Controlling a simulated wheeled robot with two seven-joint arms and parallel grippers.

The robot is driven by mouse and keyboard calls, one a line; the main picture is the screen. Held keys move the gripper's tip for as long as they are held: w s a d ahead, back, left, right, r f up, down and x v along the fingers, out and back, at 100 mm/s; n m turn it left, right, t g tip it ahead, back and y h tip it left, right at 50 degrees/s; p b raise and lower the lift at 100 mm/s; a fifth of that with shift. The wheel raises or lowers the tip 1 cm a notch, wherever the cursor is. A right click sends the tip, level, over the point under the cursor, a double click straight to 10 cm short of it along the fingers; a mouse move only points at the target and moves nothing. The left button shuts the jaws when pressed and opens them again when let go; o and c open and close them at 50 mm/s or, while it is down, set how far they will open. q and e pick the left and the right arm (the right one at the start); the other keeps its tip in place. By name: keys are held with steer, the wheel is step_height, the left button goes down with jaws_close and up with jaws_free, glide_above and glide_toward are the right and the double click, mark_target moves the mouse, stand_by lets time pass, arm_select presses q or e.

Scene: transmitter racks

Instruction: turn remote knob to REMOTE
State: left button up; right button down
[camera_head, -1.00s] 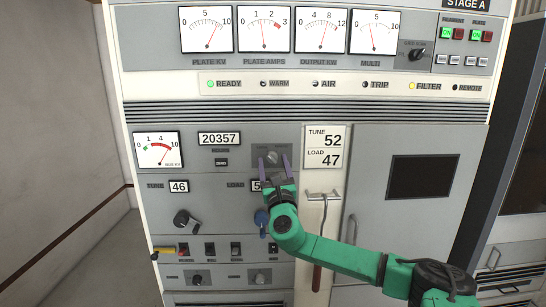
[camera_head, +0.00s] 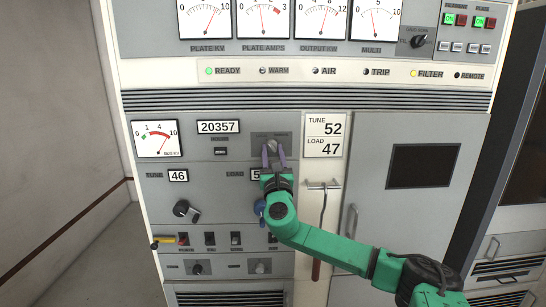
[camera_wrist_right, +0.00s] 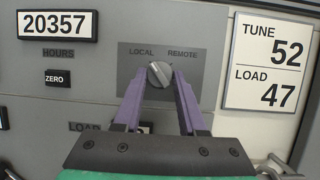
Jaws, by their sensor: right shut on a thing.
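The remote knob (camera_head: 272,144) is a small light-grey knob on a dark grey plate in the head view. In the right wrist view the knob (camera_wrist_right: 159,73) sits below the words LOCAL and REMOTE, and its grip appears to lean up and left, towards LOCAL. My right gripper (camera_head: 273,149) is green with purple fingers and reaches the knob from below. In the right wrist view its fingertips (camera_wrist_right: 160,78) are shut on the knob, one on each side. My left gripper is not in view.
The TUNE/LOAD card (camera_head: 323,136) is just right of the knob, with a handle (camera_head: 323,186) below it. A blue knob (camera_head: 259,208) is partly hidden by my right wrist. Another dark knob (camera_head: 186,210) and several switches are lower left.

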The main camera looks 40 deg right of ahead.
steer(key=m+b, duration=0.1)
steer(key=m+g+h+b, duration=0.1)
steer(key=m, duration=0.1)
steer(key=m+h+b, duration=0.1)
steer(key=m, duration=0.1)
steer(key=shift+w+a+f+g, duration=0.15)
steer(key=shift+f+g, duration=0.1)
steer(key=shift+g, duration=0.15)
steer(key=m+g+h+b, duration=0.1)
steer(key=m, duration=0.2)
steer(key=m+g+h+b, duration=0.1)
steer(key=m+g, duration=0.1)
steer(key=m, duration=0.1)
steer(key=shift+w+a+r+m, duration=0.1)
steer(key=shift+a+r+m, duration=0.1)
steer(key=shift+m, duration=0.1)
steer(key=m, duration=0.2)
steer(key=m+g, duration=0.1)
steer(key=m+g+b, duration=0.1)
steer(key=m, duration=0.1)
steer(key=shift+w+a+r+m, duration=0.1)
steer(key=shift+r+m, duration=0.15)
steer(key=shift+m, duration=0.05)
steer(key=m+g, duration=0.1)
steer(key=m, duration=0.1)
steer(key=m+g, duration=0.1)
steer(key=m, duration=0.1)
steer(key=shift+r+m, duration=0.2)
steer(key=shift+m, duration=0.1)
